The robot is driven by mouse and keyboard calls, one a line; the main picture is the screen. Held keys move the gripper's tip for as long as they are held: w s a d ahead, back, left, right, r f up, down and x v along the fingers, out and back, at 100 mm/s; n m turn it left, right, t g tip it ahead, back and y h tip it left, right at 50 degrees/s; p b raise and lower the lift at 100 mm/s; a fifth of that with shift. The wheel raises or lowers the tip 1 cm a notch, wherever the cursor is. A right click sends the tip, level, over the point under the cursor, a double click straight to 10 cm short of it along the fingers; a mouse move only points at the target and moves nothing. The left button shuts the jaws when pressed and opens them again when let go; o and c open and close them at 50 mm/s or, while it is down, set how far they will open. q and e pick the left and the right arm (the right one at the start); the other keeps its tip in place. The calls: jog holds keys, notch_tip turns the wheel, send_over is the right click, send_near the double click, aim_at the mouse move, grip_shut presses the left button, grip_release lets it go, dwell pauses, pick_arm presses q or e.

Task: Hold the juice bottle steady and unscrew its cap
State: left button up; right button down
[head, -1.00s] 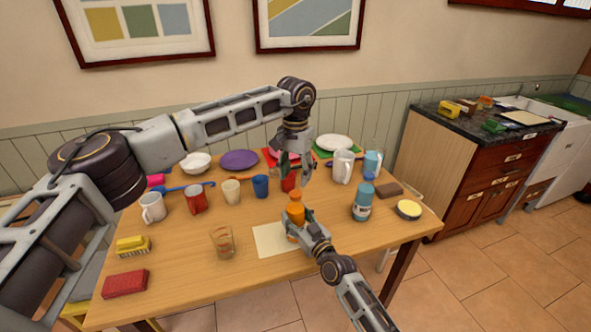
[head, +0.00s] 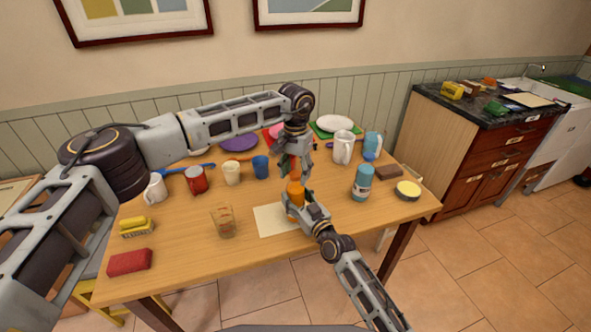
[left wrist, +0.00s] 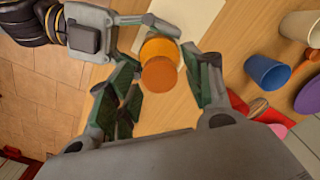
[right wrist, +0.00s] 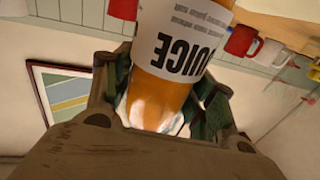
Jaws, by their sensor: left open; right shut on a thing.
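The orange juice bottle (head: 295,195) stands upright near the middle of the table. Its white label reading JUICE (right wrist: 178,45) shows in the right wrist view. My right gripper (head: 303,208) is shut around the bottle's body from the front right. My left gripper (head: 296,168) points down just above the bottle and is open. In the left wrist view the round orange cap (left wrist: 158,74) lies between the spread fingers of my left gripper (left wrist: 168,92), with visible gaps. In the head view my left gripper partly hides the bottle's top.
A pale sheet (head: 270,221) lies beside the bottle. A clear glass (head: 223,222) is left of it and a blue bottle (head: 362,183) right of it. Mugs and cups, such as a blue cup (head: 261,166), line the back. The front table edge is mostly clear.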

pick_arm(q)
jog(key=shift+c, duration=0.3)
jog(key=c, duration=1.1)
jog(key=shift+o, duration=0.2)
grip_shut()
